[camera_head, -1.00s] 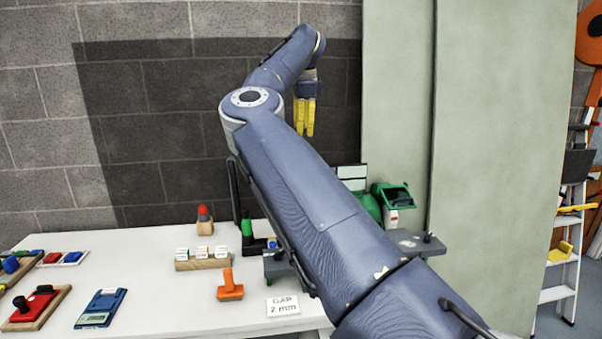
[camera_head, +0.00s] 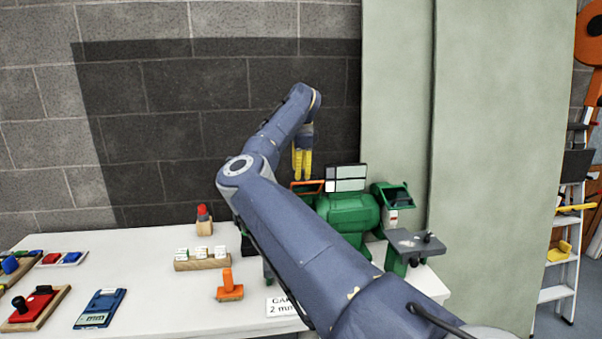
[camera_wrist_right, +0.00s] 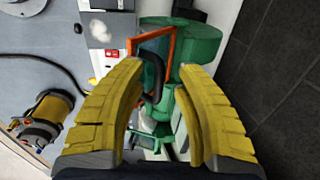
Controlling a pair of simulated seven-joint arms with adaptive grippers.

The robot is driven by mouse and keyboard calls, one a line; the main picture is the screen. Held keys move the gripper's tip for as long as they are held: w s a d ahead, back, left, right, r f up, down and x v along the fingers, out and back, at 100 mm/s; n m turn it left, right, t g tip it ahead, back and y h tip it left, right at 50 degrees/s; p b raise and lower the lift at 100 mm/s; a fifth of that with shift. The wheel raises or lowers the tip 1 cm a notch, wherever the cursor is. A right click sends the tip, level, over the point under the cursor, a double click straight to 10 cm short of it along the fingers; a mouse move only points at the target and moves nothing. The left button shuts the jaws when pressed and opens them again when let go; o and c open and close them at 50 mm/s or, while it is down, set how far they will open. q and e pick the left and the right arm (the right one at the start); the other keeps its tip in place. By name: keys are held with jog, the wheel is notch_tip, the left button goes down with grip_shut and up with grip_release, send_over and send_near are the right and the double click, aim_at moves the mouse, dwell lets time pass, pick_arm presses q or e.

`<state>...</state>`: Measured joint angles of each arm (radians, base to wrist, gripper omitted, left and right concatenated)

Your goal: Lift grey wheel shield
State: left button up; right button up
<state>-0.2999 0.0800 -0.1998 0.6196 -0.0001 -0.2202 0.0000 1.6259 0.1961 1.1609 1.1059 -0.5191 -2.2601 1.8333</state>
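The green bench grinder (camera_head: 345,213) stands at the back right of the white table. An orange-framed wheel shield (camera_head: 307,187) is at its left end; it also shows in the right wrist view (camera_wrist_right: 153,45). I cannot tell which one covers the grey wheel. My right gripper (camera_head: 301,176) points down just above the orange-framed shield. In the right wrist view its yellow fingers (camera_wrist_right: 167,75) are apart, with the shield in view between and beyond them. Nothing is held. My left gripper is not in view.
A grey rest plate (camera_head: 414,243) stands in front of the grinder's right end. A wooden block with white pieces (camera_head: 203,262), an orange stamp-like item (camera_head: 229,288) and a gap card (camera_head: 284,307) lie to the left. A block wall is behind.

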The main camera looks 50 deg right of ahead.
jog(key=shift+f, duration=0.35)
grip_shut()
dwell(0.3)
